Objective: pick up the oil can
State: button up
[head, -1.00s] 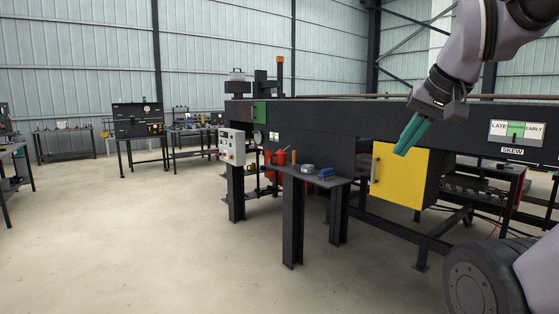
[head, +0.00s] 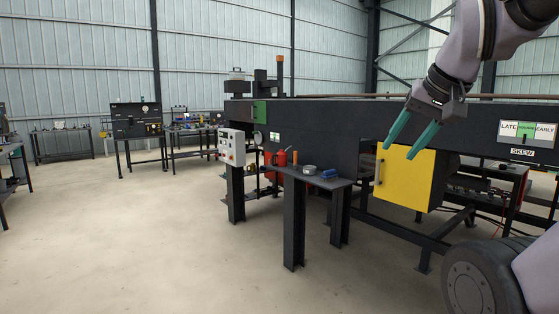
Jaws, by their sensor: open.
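A small red can (head: 282,158), which looks like the oil can, stands upright on a dark side shelf (head: 335,183) fixed to the machine. Its spout is too small to make out clearly. My gripper (head: 400,152) has two green fingers spread apart and pointing down to the left. It is empty and hangs in front of the yellow box, well to the right of the can and apart from it.
An orange cylinder (head: 295,157), a grey round tin (head: 309,169) and a blue item (head: 328,173) share the shelf with the can. A white control box (head: 231,147) hangs at left. A yellow cabinet (head: 404,178) juts out at right. The floor in front is clear.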

aim_at(281, 156)
jog(key=i+j, duration=0.45)
jog(key=i, duration=0.2)
jog(key=i+j, duration=0.5)
jog(key=i, duration=0.2)
jog(key=i+j, duration=0.45)
jog(key=i, duration=0.2)
jog(key=i+j, duration=0.45)
jog(key=i, duration=0.2)
jog(key=i+j, duration=0.45)
jog(key=i, duration=0.2)
jog(key=i+z, duration=0.05)
